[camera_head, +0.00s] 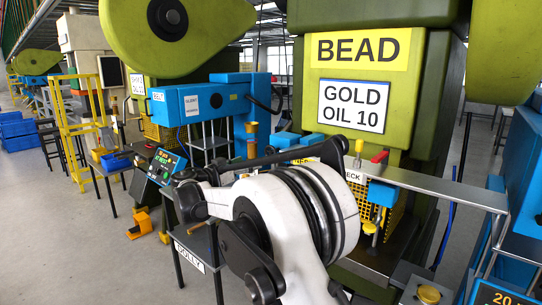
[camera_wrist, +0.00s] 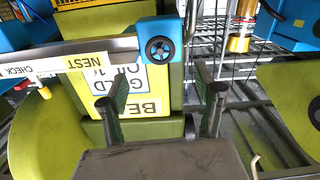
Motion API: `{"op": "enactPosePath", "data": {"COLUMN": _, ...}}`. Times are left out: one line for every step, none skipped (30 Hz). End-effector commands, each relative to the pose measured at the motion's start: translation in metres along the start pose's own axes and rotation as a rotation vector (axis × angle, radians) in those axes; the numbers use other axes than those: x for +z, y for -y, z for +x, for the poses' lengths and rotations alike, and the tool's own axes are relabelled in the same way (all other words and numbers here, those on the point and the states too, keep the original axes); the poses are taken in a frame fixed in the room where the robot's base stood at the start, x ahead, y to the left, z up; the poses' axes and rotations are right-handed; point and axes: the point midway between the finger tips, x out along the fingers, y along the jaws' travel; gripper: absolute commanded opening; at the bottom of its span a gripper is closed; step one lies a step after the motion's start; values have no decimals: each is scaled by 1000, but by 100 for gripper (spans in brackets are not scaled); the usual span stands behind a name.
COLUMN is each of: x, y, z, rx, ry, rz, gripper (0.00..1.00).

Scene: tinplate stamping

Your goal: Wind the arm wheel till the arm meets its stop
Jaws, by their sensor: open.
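The wrist view is upside down. In it a small black spoked handwheel (camera_wrist: 160,48) sits on the face of a blue block (camera_wrist: 145,26), at the end of a grey bar (camera_wrist: 100,47). I take it to be the arm wheel. My gripper (camera_wrist: 161,76) is open and empty, its two dark fingers apart and pointing toward the wheel. The wheel shows between and beyond the fingertips, and no contact is visible. In the head view my gripper (camera_head: 332,152) is in front of the press, and my white arm hides the wheel there.
A NEST label (camera_wrist: 87,61) is beside the wheel. A red-topped lever (camera_head: 380,157) and yellow knob (camera_head: 359,146) stand on the grey rail (camera_head: 440,187). The green BEAD press (camera_head: 417,105) is behind.

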Motion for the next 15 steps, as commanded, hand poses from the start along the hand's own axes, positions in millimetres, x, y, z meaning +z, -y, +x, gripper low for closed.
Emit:
{"op": "enactPosePath", "data": {"x": 0, "y": -1, "z": 9, "rx": 2, "ry": 1, "rz": 0, "gripper": 65}}
{"op": "enactPosePath", "data": {"x": 0, "y": -1, "z": 14, "rx": 3, "ry": 1, "rz": 0, "gripper": 65}}
{"op": "enactPosePath", "data": {"x": 0, "y": -1, "z": 21, "rx": 4, "ry": 1, "rz": -1, "gripper": 65}}
{"op": "enactPosePath", "data": {"x": 0, "y": -1, "z": 27, "rx": 3, "ry": 1, "rz": -1, "gripper": 65}}
{"op": "enactPosePath", "data": {"x": 0, "y": -1, "z": 33, "rx": 3, "ry": 1, "rz": -1, "gripper": 65}}
{"op": "enactPosePath", "data": {"x": 0, "y": -1, "z": 40, "rx": 3, "ry": 1, "rz": -1, "gripper": 65}}
{"op": "enactPosePath", "data": {"x": 0, "y": -2, "z": 46, "rx": 4, "ry": 1, "rz": -1, "gripper": 65}}
{"op": "enactPosePath", "data": {"x": 0, "y": -1, "z": 52, "rx": 4, "ry": 2, "rz": -1, "gripper": 65}}
{"op": "enactPosePath", "data": {"x": 0, "y": -1, "z": 59, "rx": 3, "ry": 2, "rz": -1, "gripper": 65}}
{"op": "enactPosePath", "data": {"x": 0, "y": -1, "z": 65, "rx": 3, "ry": 2, "rz": -1, "gripper": 65}}
{"op": "enactPosePath", "data": {"x": 0, "y": -1, "z": 70, "rx": 3, "ry": 2, "rz": -1, "gripper": 65}}
{"op": "enactPosePath", "data": {"x": 0, "y": -2, "z": 78, "rx": 3, "ry": 2, "rz": -1, "gripper": 65}}
{"op": "enactPosePath", "data": {"x": 0, "y": -1, "z": 83, "rx": 3, "ry": 2, "rz": -1, "gripper": 65}}
{"op": "enactPosePath", "data": {"x": 0, "y": -1, "z": 88, "rx": 2, "ry": 2, "rz": -1, "gripper": 65}}
{"op": "enactPosePath", "data": {"x": 0, "y": -1, "z": 94, "rx": 2, "ry": 2, "rz": -1, "gripper": 65}}
